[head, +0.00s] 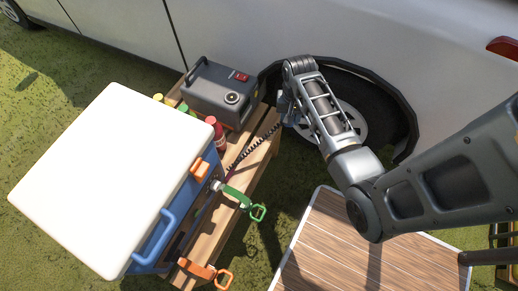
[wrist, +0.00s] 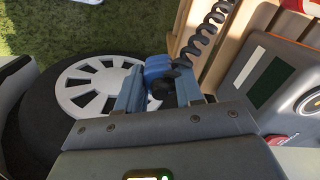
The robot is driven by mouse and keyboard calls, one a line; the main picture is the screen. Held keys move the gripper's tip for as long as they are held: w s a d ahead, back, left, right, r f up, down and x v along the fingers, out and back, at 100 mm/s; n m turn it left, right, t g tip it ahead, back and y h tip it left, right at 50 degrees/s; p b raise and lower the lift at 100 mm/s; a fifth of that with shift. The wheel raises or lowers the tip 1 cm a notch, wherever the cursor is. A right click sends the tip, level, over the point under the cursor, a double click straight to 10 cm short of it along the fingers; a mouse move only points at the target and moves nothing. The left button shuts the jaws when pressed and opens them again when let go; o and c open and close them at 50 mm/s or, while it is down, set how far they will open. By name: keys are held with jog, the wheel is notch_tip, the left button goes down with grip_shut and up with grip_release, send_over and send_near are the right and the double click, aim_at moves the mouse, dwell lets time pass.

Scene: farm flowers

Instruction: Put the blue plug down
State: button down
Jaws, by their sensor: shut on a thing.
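The blue plug (wrist: 157,67) is between the two fingers of my gripper (wrist: 158,88) in the wrist view, with a black part facing my palm. My gripper is shut on it. A dark coiled cord (wrist: 203,38) runs from the plug up and to the right. In the head view my gripper (head: 284,110) is in the air beside the wooden bench, in front of the vehicle's wheel. The plug is mostly hidden there by my wrist, and the coiled cord (head: 255,142) trails down to the bench.
A grey power box (head: 213,94) stands on the slatted wooden bench (head: 207,236). A white-lidded blue cooler (head: 108,178), a red bottle (head: 219,138), a green-handled plug (head: 236,195) and an orange-handled one (head: 197,269) are nearby. The wheel (head: 372,113) is close behind my gripper. A wood-topped table (head: 340,250) is bare.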

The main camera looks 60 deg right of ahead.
jog(key=b, duration=0.2)
send_over(256, 147)
notch_tip(256, 147, down, 7)
jog(key=shift+w+f, duration=0.1)
jog(key=shift+f+b, duration=0.4)
jog(key=shift+f, duration=1.5)
jog(key=shift+f, duration=0.4)
jog(key=shift+f+b, duration=0.25)
jog(key=shift+b, duration=0.15)
jog(key=c, duration=0.7)
grip_release()
jog(key=shift+c, duration=0.2)
notch_tip(256, 147, up, 13)
jog(key=p, duration=0.3)
jog(key=shift+r+p, duration=0.15)
jog(key=shift+p, duration=0.2)
